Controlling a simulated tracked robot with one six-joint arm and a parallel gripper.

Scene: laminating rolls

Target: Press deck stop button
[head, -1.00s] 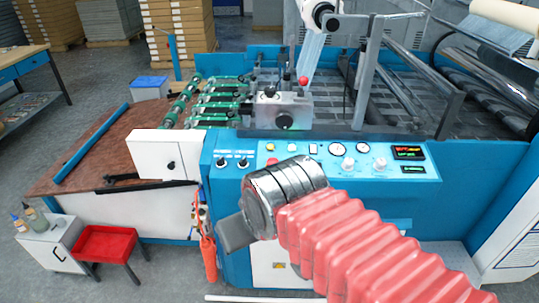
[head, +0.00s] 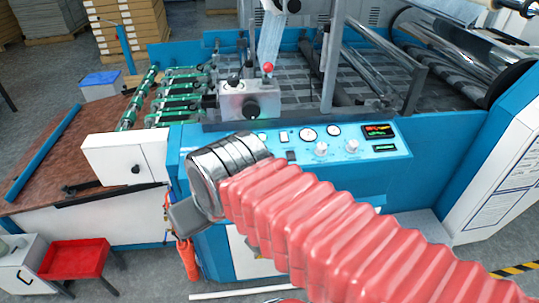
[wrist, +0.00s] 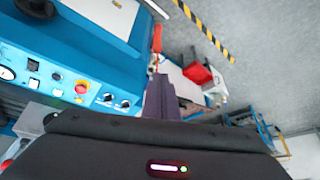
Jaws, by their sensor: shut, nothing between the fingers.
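A red push button on a yellow surround (wrist: 81,88) sits on the blue control panel in the wrist view, beside two black knobs. I take it as the stop button; its label is not readable. In the head view my arm hides that part of the panel (head: 395,150). My gripper (head: 188,215) shows as a grey tip in front of the machine, below the panel's left part. In the wrist view its fingers (wrist: 160,98) are together and empty, to the right of the button and apart from it.
A red ball-topped lever (head: 268,67) stands on a metal block behind the panel. A white box (head: 125,160) juts out at the left. A red tray (head: 75,259) and white cabinet (head: 20,262) stand on the floor. An orange-red cylinder (head: 188,258) hangs below the gripper.

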